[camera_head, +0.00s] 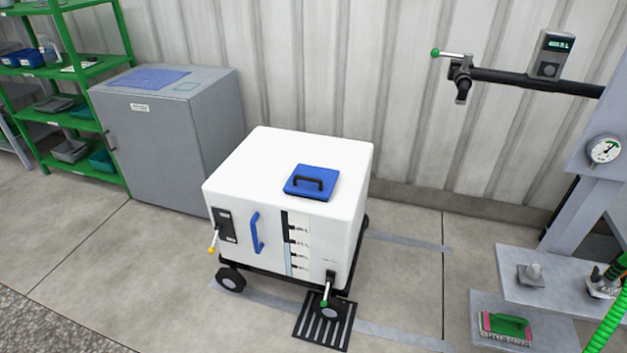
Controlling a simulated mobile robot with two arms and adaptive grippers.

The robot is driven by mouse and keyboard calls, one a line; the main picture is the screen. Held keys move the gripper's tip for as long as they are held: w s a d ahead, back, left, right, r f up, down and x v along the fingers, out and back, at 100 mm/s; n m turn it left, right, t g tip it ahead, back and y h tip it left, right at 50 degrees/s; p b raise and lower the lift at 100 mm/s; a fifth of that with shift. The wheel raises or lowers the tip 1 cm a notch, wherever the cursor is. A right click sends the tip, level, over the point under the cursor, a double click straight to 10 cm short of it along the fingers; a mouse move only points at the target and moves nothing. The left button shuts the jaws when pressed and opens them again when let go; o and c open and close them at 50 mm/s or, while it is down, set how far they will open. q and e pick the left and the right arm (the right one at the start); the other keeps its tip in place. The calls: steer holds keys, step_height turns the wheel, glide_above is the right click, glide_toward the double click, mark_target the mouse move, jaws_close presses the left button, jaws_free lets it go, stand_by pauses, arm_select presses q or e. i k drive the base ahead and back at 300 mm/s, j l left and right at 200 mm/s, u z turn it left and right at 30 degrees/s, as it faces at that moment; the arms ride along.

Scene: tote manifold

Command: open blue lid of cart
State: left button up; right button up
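A white box-shaped cart (252,168) on black wheels stands in the middle of the head view. A square blue lid (303,191) with a black handle (309,182) lies flat on its top, near the front right edge; it looks closed. The cart's front carries a blue vertical handle (256,233), a black panel with a yellow-tipped lever (212,241) and a dark slot strip with small labels. A green-tipped lever (325,290) is at the lower right corner. Neither of my grippers shows in the head view.
A grey cabinet (165,145) stands behind the cart on the left, beside a green shelf rack (70,65). A black floor grate (325,320) lies at the cart's front right. A grey stand with a gauge (603,149) and a black pipe (530,82) occupies the right. Floor in front is open.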

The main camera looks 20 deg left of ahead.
mark_target(306, 179)
steer(key=i+l+u, duration=0.2)
steer(key=i, duration=0.25)
steer(key=i+l+u, duration=0.2)
steer(key=i, duration=0.25)
steer(key=j, duration=0.1)
